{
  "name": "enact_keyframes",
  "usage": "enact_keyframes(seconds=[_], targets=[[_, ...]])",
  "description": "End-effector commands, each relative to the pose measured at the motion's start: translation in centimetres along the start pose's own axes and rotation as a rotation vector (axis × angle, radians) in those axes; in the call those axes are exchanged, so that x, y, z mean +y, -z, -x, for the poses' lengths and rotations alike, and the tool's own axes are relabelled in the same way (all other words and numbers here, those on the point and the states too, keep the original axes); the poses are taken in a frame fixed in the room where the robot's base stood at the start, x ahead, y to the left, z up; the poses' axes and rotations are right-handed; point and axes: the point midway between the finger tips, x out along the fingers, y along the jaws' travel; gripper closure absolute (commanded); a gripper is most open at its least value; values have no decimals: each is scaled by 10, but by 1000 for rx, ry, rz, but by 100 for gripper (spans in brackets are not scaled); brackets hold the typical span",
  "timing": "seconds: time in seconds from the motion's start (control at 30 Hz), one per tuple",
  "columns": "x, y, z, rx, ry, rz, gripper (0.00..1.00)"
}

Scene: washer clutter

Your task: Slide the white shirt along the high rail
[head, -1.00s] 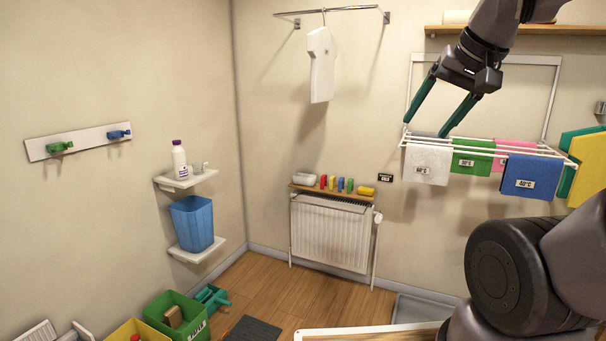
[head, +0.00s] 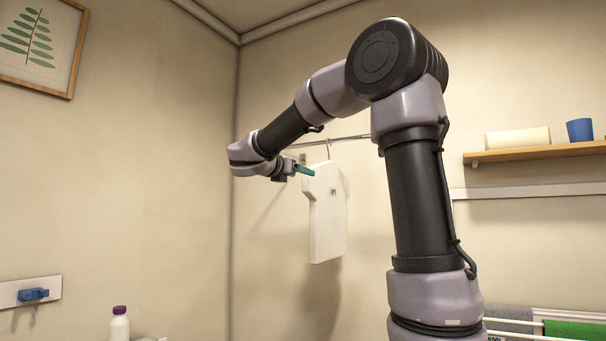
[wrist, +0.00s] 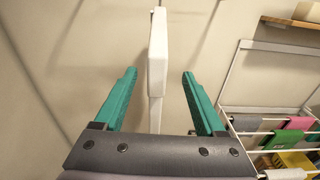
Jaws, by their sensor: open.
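The white shirt (head: 328,220) hangs upright from a hook on the high rail (head: 345,139), with a small dark label on its chest. My gripper (head: 308,172) is at the shirt's upper left, by the shoulder. In the wrist view my gripper (wrist: 159,73) is open, with one green finger on each side of the shirt (wrist: 157,50), which shows edge-on. A gap shows between each finger and the shirt. I cannot tell how deep the shirt lies between the fingers. My arm hides the right part of the rail in the head view.
A shelf (head: 540,152) with a cream roll (head: 517,138) and a blue cup (head: 579,130) is on the right wall. A drying rack (wrist: 265,120) with cloths is at the right in the wrist view.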

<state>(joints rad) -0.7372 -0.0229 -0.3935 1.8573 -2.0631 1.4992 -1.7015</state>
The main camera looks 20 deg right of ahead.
Motion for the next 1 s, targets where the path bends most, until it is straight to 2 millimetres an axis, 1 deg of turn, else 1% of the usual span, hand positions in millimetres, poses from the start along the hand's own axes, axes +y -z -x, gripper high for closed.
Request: enact_keyframes(seconds=[0.03, 0.17, 0.27, 0.5, 0.6, 0.7, 0.83, 1.0], targets=[[5, -5, 0, -23, -5, 23, 28], [8, -8, -8, -40, -5, 43, 28], [7, -9, -24, -39, -5, 42, 28], [7, -10, -68, -38, -3, 41, 28], [7, -11, -84, -37, -3, 39, 28], [8, -11, -95, -37, -5, 40, 28], [7, -11, -104, -36, -5, 38, 28], [7, -12, -106, -36, -7, 38, 28]])
